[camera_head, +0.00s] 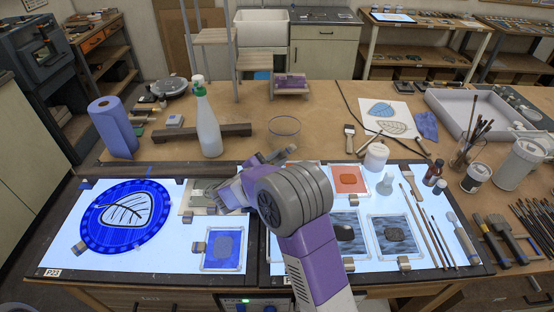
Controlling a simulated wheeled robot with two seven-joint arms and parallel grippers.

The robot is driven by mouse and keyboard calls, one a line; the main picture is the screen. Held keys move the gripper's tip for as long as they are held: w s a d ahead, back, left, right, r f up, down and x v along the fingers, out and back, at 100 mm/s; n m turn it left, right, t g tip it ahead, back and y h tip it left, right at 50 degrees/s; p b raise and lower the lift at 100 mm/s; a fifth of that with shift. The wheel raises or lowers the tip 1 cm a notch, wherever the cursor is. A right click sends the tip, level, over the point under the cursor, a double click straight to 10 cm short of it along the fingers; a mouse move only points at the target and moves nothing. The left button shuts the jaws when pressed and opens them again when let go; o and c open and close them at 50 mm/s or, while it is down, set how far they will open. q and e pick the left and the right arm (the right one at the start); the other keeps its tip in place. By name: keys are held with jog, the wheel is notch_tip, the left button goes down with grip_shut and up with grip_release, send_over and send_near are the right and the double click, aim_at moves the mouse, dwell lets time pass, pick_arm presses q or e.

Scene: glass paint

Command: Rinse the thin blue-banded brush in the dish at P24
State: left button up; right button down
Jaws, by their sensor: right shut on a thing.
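My right gripper (222,195) is over the right side of the left light panel (160,255), above a small grey-beige tile. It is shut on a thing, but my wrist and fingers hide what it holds. Several thin brushes (433,233) lie on the right light panel (408,274); no blue band can be made out on them. A clear round dish (285,126) stands on the table behind my arm. I cannot read a P24 label on it. My left gripper is not in view.
A white jar (376,157), small bottles and a brush cup (463,152) stand to the right.

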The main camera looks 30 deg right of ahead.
aim_at(288, 150)
jog(key=shift+r, duration=0.1)
jog(key=shift+s+d+r+p, duration=0.3)
jog(key=shift+s+r+p, duration=0.3)
jog(key=shift+r, duration=0.3)
jog(key=shift+s+d+r+p, duration=0.25)
jog(key=shift+s+r+p, duration=0.3)
jog(key=shift+r, duration=0.3)
jog(key=shift+r+p, duration=1.7)
jog(key=shift+r, duration=0.5)
